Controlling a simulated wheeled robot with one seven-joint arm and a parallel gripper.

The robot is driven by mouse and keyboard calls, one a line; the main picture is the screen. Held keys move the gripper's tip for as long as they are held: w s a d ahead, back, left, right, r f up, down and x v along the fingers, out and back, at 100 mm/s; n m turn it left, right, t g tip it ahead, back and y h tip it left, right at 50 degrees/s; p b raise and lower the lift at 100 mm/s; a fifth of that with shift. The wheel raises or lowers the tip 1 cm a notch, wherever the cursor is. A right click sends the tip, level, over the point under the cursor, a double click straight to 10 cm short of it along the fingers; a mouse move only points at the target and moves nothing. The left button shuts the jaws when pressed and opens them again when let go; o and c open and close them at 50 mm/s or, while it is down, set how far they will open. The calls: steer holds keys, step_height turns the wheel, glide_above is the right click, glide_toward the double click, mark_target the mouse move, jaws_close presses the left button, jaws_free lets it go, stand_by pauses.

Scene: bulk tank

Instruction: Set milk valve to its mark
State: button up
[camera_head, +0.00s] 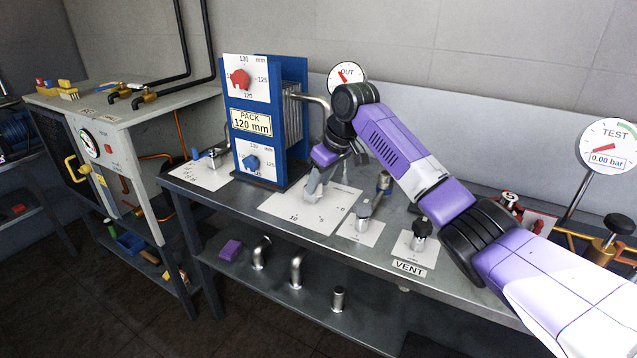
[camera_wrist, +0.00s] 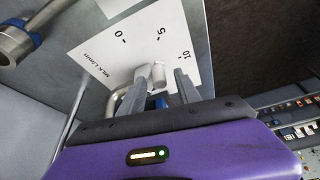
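The milk valve's white scale plate (camera_head: 333,222) lies on the bench below my gripper. It fills the upper middle of the wrist view (camera_wrist: 112,45), with figures 0, 5 and 10 and the words MILK L/min. My gripper (camera_head: 315,186) points down over the plate. In the wrist view the pale grey valve handle (camera_wrist: 158,75) shows between my two fingers (camera_wrist: 160,80). The fingers stand apart, with a gap on the right side of the handle; I cannot tell whether the left finger touches it. The handle's foot and its exact pointing are partly hidden. I cannot make out a separate setting mark.
The blue plate pack (camera_head: 297,75) with red and blue knobs stands behind and left of the valve. Another small valve (camera_head: 363,220) and the VENT valve (camera_head: 420,230) sit to the right. The OUT gauge (camera_head: 346,73) is behind; the TEST gauge (camera_head: 606,146) is far right.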

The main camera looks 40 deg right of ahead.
steer(key=shift+w+f, duration=0.1)
steer(key=shift+f, duration=0.2)
jaws_close()
stand_by(1.3)
